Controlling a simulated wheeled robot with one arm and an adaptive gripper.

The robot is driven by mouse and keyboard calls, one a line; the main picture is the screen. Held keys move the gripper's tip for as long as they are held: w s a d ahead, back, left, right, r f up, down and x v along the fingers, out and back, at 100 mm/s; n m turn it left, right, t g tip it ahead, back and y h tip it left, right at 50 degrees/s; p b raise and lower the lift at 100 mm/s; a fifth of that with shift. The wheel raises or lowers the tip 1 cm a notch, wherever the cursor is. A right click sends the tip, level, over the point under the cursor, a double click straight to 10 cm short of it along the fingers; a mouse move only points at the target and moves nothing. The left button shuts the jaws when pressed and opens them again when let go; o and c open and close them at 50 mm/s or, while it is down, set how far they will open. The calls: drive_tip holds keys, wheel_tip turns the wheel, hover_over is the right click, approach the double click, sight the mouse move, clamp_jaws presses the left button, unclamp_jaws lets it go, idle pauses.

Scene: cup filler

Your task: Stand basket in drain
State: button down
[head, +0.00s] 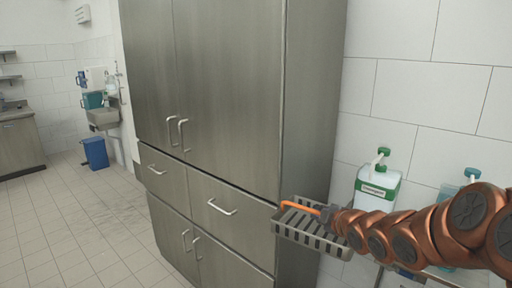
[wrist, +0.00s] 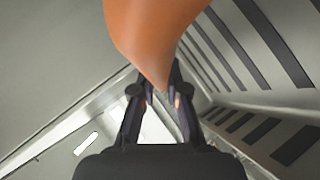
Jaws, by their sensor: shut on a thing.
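The basket (head: 310,239) is a grey metal box with slotted walls and an orange handle (head: 297,206). It hangs in the air in front of the steel cabinet's right edge, roughly level. My gripper (head: 323,212) is shut on the handle at the basket's upper right. In the wrist view the handle (wrist: 155,30) fills the top middle, reaching down between the dark fingers (wrist: 160,97). The slotted basket wall (wrist: 275,125) shows at the right. My gripper hides part of the handle. I cannot make out a drain in either view.
A tall steel cabinet (head: 225,90) with doors and drawers stands close by. Dispenser bottles (head: 377,187) stand at the right by the tiled wall, partly behind my arm. A sink (head: 103,117) and blue bin (head: 95,152) are far left. The floor (head: 85,235) at left is clear.

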sight(312, 232)
drive_tip(key=shift+m+h, duration=0.7)
drive_tip(key=shift+h, duration=0.2)
drive_tip(key=f, duration=0.2)
drive_tip(key=w+a+f, duration=0.1)
drive_tip(key=f, duration=0.1)
drive_tip(key=a+f, duration=0.1)
drive_tip(key=f, duration=0.2)
drive_tip(key=shift+w, duration=0.3)
wheel_tip(312, 232, down, 6)
drive_tip(key=w+d+m+h, duration=0.1)
drive_tip(key=d+m+h, duration=0.1)
drive_tip(key=shift+t, duration=0.3)
